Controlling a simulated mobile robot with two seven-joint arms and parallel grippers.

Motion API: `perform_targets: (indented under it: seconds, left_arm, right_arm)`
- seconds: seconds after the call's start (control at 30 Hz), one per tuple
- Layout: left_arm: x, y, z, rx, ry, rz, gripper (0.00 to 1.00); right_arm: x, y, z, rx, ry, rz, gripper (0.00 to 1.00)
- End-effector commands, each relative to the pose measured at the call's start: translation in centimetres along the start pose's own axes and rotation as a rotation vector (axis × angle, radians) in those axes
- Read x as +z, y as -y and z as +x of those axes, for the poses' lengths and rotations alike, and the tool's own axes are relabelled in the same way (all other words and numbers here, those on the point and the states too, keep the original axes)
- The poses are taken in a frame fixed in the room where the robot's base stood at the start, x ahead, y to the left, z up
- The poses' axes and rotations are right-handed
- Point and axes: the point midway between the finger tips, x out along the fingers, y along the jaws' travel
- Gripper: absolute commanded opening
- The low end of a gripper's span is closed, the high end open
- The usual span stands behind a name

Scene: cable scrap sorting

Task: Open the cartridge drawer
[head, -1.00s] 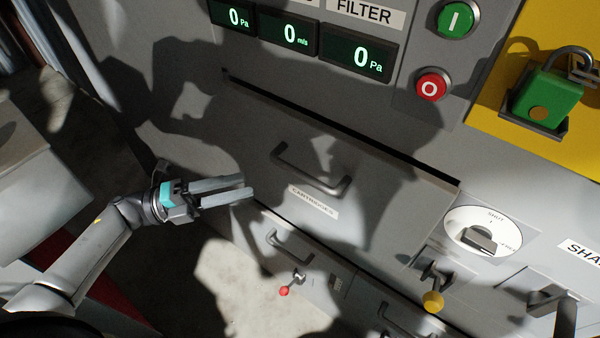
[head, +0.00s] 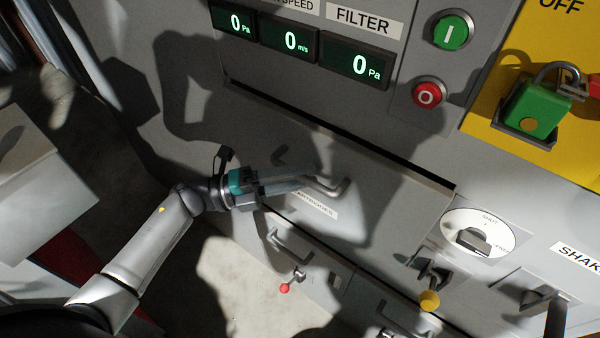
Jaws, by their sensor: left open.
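The cartridge drawer (head: 375,222) is a wide grey front panel on the machine, with a dark gap along its top edge. It looks shut. Its dark bar handle (head: 343,188) is partly hidden behind my left gripper (head: 312,178). The cartridges label (head: 322,208) below the handle is partly covered too. My left gripper is open, and its fingers point right across the middle of the handle. I cannot tell whether they touch the bar. My right gripper is not in view.
Below are a smaller handle (head: 291,246), a red-knobbed lever (head: 286,287) and a yellow-knobbed lever (head: 429,299). A round dial (head: 478,238) sits at right. Above are displays (head: 357,68), green (head: 451,30) and red (head: 428,94) buttons, and a green padlock (head: 538,108).

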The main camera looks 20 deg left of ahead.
Motion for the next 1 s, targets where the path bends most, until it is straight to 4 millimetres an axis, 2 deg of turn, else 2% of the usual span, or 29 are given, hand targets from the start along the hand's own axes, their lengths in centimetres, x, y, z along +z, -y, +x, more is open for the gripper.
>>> perform_targets:
  seconds: [0.2, 0.63, 1.0]
  left_arm:
    - [0.0, -0.01, 0.03, 0.0, 0.0, 0.0, 0.5]
    - [0.01, -0.01, -0.02, 0.0, 0.0, 0.0, 0.01]
    - [0.01, -0.01, -0.03, 0.0, 0.0, -0.001, 0.0]
  right_arm:
    - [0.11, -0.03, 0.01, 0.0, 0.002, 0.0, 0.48]
    - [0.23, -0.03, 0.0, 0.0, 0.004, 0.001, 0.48]
    - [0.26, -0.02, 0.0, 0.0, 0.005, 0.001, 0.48]
